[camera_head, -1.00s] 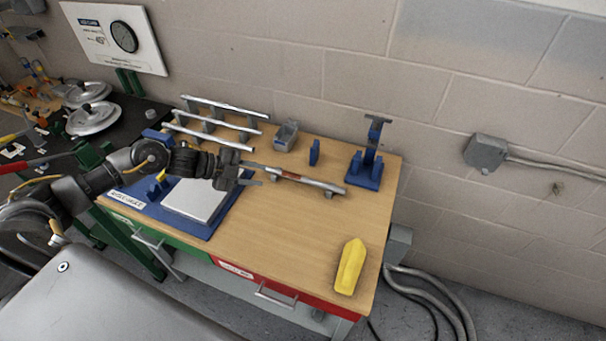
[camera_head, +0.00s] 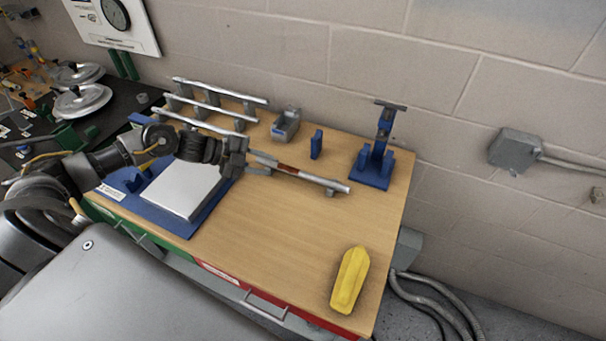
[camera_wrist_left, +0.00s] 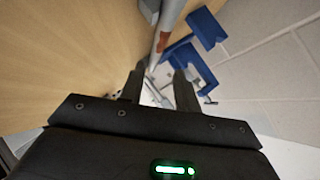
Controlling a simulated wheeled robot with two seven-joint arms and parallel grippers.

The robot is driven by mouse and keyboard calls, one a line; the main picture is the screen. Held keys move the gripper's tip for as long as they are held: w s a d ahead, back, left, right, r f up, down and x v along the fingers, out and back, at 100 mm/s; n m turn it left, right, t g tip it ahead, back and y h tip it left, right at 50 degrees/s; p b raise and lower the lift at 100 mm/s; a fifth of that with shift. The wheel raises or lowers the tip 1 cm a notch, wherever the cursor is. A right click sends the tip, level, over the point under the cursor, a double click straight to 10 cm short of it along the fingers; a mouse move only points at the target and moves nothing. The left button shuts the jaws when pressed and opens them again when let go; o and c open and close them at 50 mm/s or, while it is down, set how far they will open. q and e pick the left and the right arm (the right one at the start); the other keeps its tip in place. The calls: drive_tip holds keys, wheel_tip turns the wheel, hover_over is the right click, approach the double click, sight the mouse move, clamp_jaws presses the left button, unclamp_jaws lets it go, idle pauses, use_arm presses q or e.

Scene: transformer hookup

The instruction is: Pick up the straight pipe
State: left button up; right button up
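The straight pipe (camera_head: 318,180) is a silver tube with a reddish-brown band, lying nearly level a little above the wooden table on small grey supports. It also shows in the left wrist view (camera_wrist_left: 168,18), running from the top toward the gap between the fingers. My left gripper (camera_head: 265,163) is at the pipe's left end in the head view. In the left wrist view its two fingers (camera_wrist_left: 158,85) are spread apart, with the pipe's near part between or just beyond them; contact is not clear. My right gripper is not in view.
Several silver rails (camera_head: 215,104) stand at the back left. A grey bin (camera_head: 286,125), a small blue block (camera_head: 316,144) and a blue stand (camera_head: 374,160) are behind the pipe. A yellow object (camera_head: 349,280) lies front right. The table's middle front is clear.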

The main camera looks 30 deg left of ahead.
sight(297, 173)
use_arm(q)
drive_tip(key=p+x, duration=0.1)
drive_tip(key=x, duration=0.4)
drive_tip(key=shift+d+p, duration=0.2)
drive_tip(key=shift+p, duration=0.1)
drive_tip(key=p+x, duration=0.2)
drive_tip(key=x, duration=0.2)
drive_tip(key=shift+d, duration=0.4)
drive_tip(key=shift+d+f, duration=0.15)
drive_tip(key=shift+f, duration=0.1)
clamp_jaws()
